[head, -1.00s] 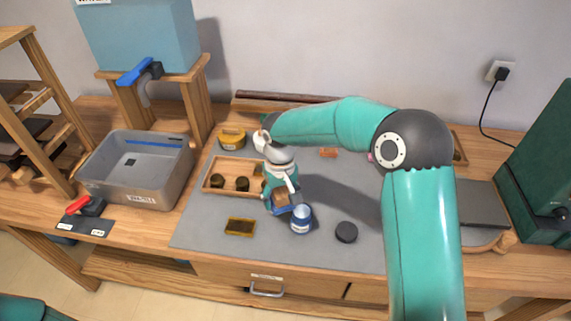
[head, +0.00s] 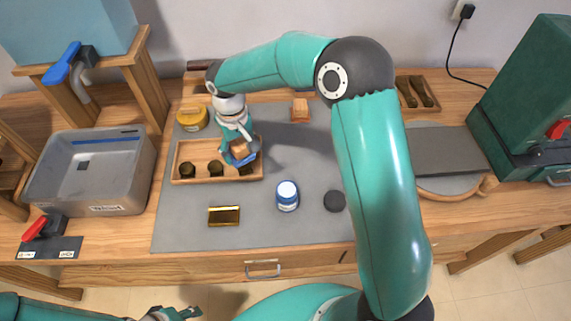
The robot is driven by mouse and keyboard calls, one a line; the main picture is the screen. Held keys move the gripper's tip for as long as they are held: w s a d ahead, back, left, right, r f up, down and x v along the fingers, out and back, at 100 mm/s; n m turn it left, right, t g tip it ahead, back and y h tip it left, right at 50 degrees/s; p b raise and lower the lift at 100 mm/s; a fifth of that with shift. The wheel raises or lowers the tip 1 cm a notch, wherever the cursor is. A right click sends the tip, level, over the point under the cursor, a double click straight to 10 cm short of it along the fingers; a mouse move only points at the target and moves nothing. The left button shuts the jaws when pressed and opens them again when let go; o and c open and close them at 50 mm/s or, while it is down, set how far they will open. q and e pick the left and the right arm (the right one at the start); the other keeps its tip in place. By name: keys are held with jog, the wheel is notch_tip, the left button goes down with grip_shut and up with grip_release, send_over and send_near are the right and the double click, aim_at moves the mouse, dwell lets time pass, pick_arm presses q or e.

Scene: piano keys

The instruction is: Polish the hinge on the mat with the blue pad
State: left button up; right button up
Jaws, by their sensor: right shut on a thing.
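The hinge (head: 224,216) is a small brass-coloured rectangle lying flat on the grey mat (head: 190,235), with a bright golden edge. The blue pad (head: 236,161) has a wooden block on top. My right gripper (head: 241,147) is shut on this block and holds the pad at the right end of the wooden tray, behind the hinge and clear of it. Whether the pad touches the tray is hard to tell. My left gripper (head: 178,314) shows at the bottom edge, away from the mat, and its jaw state is unclear.
The wooden tray (head: 200,146) holds several dark round pieces. A blue-and-white jar (head: 288,197) and a black disc (head: 334,201) stand right of the hinge. A yellow tin (head: 192,117) is behind the tray. A grey bin (head: 92,178) stands left. The mat's front is clear.

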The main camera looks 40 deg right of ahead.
jog(key=shift+s+d+r+n, duration=0.2)
jog(key=shift+s+r+n, duration=0.15)
jog(key=shift+n, duration=0.65)
jog(key=s+d+r+n, duration=0.25)
jog(key=s+n, duration=0.35)
jog(key=n, duration=1.8)
send_near(287, 189)
jog(key=shift+w+a+f, duration=0.15)
jog(key=shift+w+f, duration=0.1)
jog(key=shift+w, duration=0.55)
jog(key=n, duration=0.1)
jog(key=s+n, duration=0.1)
jog(key=shift+s+r+n, duration=0.1)
jog(key=shift+s+n, duration=0.2)
jog(key=shift+n, duration=0.1)
jog(key=shift+f, duration=0.3)
notch_tip(287, 189, down, 5)
jog(key=b, duration=0.5)
jog(key=shift+f, duration=0.2)
jog(key=shift+f+b, duration=0.3)
jog(key=shift+f, duration=0.1)
